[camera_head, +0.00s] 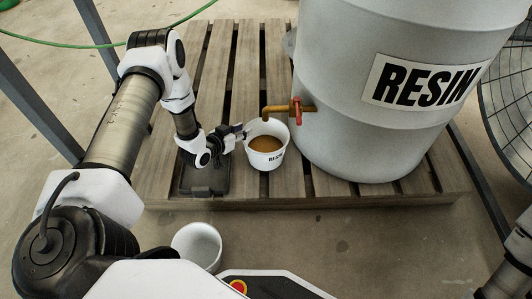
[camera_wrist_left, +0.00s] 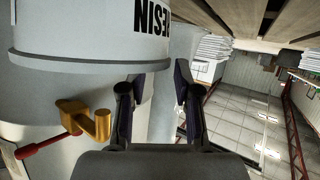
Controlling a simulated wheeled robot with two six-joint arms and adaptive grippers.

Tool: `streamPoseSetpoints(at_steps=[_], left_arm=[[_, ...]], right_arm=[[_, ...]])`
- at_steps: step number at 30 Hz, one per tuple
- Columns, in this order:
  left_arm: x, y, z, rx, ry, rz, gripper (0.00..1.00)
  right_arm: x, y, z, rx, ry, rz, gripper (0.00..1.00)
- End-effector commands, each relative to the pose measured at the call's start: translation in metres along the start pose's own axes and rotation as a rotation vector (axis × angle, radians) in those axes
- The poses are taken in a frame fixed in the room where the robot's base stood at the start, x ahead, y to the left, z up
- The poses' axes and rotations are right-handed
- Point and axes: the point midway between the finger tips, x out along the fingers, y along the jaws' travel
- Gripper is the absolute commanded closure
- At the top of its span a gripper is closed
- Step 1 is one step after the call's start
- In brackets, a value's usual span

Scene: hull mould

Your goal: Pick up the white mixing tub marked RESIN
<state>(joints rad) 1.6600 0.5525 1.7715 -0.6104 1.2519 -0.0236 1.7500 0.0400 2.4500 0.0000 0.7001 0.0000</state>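The white mixing tub (camera_head: 266,160) marked RESIN stands upright on the pallet, under the brass tap (camera_head: 279,110) of the big drum (camera_head: 345,100). Brown liquid shows inside it. My left gripper (camera_head: 243,131) is at the tub's left side, close to the rim. In the left wrist view, which is upside down, the tub (camera_wrist_left: 75,30) fills the top left with its lettering inverted. There the two fingers (camera_wrist_left: 156,85) are spread apart with nothing clearly held between them. I cannot tell whether a finger touches the tub. My right gripper is out of view.
The drum, also labelled RESIN, stands close right of the tub. The tap has a red handle (camera_head: 298,110). A dark flat slab (camera_head: 208,182) lies on the wooden pallet (camera_head: 370,199) beneath my left wrist. An empty white tub (camera_head: 197,246) is nearer me. A green hose crosses the back left floor.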

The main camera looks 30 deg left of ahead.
Motion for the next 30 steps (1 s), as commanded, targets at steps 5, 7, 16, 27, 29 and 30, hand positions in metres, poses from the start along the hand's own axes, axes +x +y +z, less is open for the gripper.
streamPoseSetpoints(at_steps=[5, 7, 16, 27, 29, 30], left_arm=[[0.035, -0.001, 0.008, 0.003, 0.004, 0.002, 0.68], [0.044, -0.001, 0.005, 0.003, 0.003, 0.001, 0.68], [0.049, -0.001, 0.001, 0.0, 0.001, 0.0, 0.79], [0.049, -0.001, 0.001, 0.0, 0.001, 0.0, 1.0], [0.049, -0.001, 0.001, 0.0, 0.001, 0.0, 1.0], [0.048, -0.001, 0.0, 0.0, 0.001, 0.0, 1.0]], right_arm=[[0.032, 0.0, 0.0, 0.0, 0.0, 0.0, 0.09], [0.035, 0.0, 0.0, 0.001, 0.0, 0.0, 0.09], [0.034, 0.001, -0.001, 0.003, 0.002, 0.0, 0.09], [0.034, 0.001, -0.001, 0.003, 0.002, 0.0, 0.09], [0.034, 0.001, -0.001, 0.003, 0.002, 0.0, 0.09], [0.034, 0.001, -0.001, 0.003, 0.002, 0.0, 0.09]])
